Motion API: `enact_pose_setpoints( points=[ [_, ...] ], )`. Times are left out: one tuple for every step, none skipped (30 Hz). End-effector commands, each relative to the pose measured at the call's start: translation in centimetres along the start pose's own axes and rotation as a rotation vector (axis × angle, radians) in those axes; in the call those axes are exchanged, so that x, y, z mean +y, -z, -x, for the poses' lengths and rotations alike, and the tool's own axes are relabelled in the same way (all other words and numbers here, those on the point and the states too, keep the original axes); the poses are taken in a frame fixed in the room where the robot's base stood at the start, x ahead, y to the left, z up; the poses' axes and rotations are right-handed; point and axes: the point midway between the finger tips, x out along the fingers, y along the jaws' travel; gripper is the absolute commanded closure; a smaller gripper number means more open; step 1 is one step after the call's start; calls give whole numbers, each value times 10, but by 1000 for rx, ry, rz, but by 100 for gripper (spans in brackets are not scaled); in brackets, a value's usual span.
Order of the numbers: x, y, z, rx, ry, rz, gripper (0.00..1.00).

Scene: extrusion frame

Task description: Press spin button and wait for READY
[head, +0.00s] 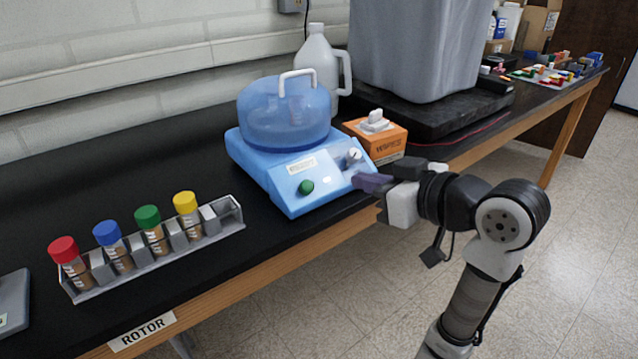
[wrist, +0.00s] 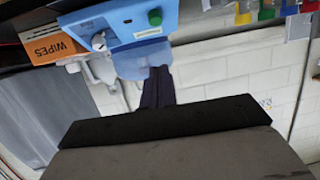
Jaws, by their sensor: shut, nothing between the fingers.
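The blue centrifuge (head: 262,178) stands on the black bench with its translucent blue lid (head: 272,125) down. Its sloped front panel carries a green button (head: 306,187), a white knob (head: 354,156) and a small white label or indicator (head: 327,182). No readable READY text shows. My gripper (head: 359,182) is shut and empty, just right of the panel's front corner, with the green button to its left. The wrist view shows the scene upside down: shut fingers (wrist: 160,72) near the panel edge, the green button (wrist: 155,17) apart from them and the knob (wrist: 98,42) to the left.
A rack (head: 150,262) with red, blue, green and yellow-capped tubes stands left of the centrifuge. An orange wipes box (head: 388,142) is close behind my gripper. A white jug (head: 322,65) and grey bin (head: 415,45) stand behind. The wooden bench edge (head: 270,253) runs in front.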

Motion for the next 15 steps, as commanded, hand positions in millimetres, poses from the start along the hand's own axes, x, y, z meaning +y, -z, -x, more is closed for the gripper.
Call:
enact_pose_setpoints(
  points=[
    [0, 0, 0, 0, 0, 0, 100],
    [0, 0, -1, 0, 1, 0, 100],
    [0, 0, -3, 1, 1, 0, 100],
    [0, 0, -4, 1, 2, -1, 100],
    [0, 1, -7, 1, 3, -1, 100],
    [-1, 1, -11, 0, 4, -1, 100],
    [-1, 1, -15, -1, 4, -1, 100],
    [-1, 1, -20, -1, 5, -2, 100],
    [-1, 1, -27, 0, 5, -2, 100],
    [-1, 1, -33, 0, 5, -3, 100],
    [-1, 1, -39, -1, 7, -2, 100],
    [-1, 2, -48, 0, 6, -2, 100],
    [-1, 1, -54, -1, 5, -3, 100],
    [-1, 1, -61, -1, 6, -3, 100],
    [-1, 2, -70, 0, 5, -2, 100]
  ],
)
